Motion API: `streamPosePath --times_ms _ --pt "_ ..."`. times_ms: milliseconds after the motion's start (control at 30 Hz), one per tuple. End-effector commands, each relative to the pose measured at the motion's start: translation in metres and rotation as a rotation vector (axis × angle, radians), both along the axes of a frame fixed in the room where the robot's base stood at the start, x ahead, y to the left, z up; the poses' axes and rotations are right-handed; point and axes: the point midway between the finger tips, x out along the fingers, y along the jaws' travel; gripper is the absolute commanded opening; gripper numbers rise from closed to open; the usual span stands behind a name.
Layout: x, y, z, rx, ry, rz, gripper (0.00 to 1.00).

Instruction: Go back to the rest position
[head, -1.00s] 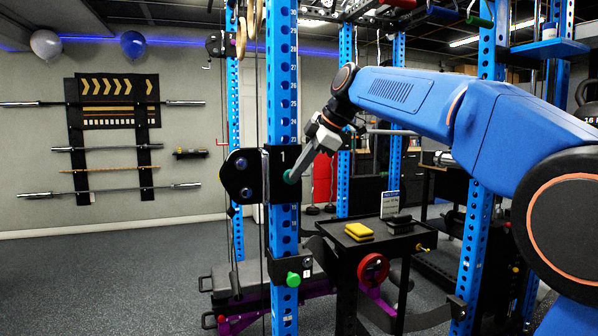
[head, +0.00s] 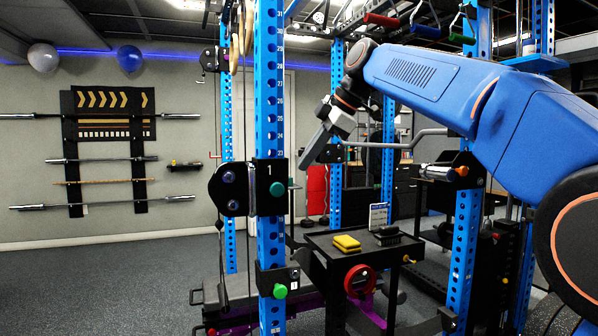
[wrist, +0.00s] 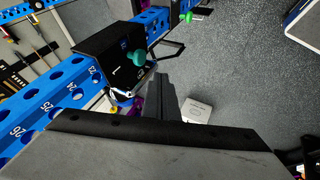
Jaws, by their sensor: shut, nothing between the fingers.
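My gripper (head: 311,150) is at the end of my blue arm, in the middle of the head view. It points down and to the left, to the right of the blue rack post (head: 269,120), with a gap between them. Its fingers are together and hold nothing. In the wrist view my gripper (wrist: 163,83) shows as dark closed fingers near the middle. The black bracket marked 1 (head: 268,172) with a green knob (head: 277,189) sits on the post. That green knob also shows in the wrist view (wrist: 136,57), left of the fingers.
A black stand (head: 322,243) holds a yellow block (head: 347,243) and a dark block (head: 388,237). A lower green knob (head: 280,291) is on the post. A grey bar (head: 395,144) crosses behind my gripper. Barbells hang on the left wall. The floor at left is clear.

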Motion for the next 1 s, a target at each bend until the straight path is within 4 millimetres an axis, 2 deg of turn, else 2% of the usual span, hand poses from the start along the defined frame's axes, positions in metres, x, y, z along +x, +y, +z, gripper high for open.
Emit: streamPosePath --times_ms 167,267,367,467,667,867,1000 --pt "-0.006 -0.006 0.005 0.001 0.006 -0.011 0.00" --pt "-0.014 -0.014 -0.002 0.007 0.027 -0.060 0.00" --pt "-0.029 -0.028 -0.019 0.016 0.069 -0.156 0.00" --pt "-0.050 -0.047 -0.042 0.031 0.120 -0.284 0.00" --pt "-0.098 -0.085 -0.102 0.065 0.219 -0.559 0.00" --pt "-0.153 -0.121 -0.172 0.104 0.296 -0.830 0.00" --pt "-0.193 -0.145 -0.225 0.135 0.337 -1.014 0.00"
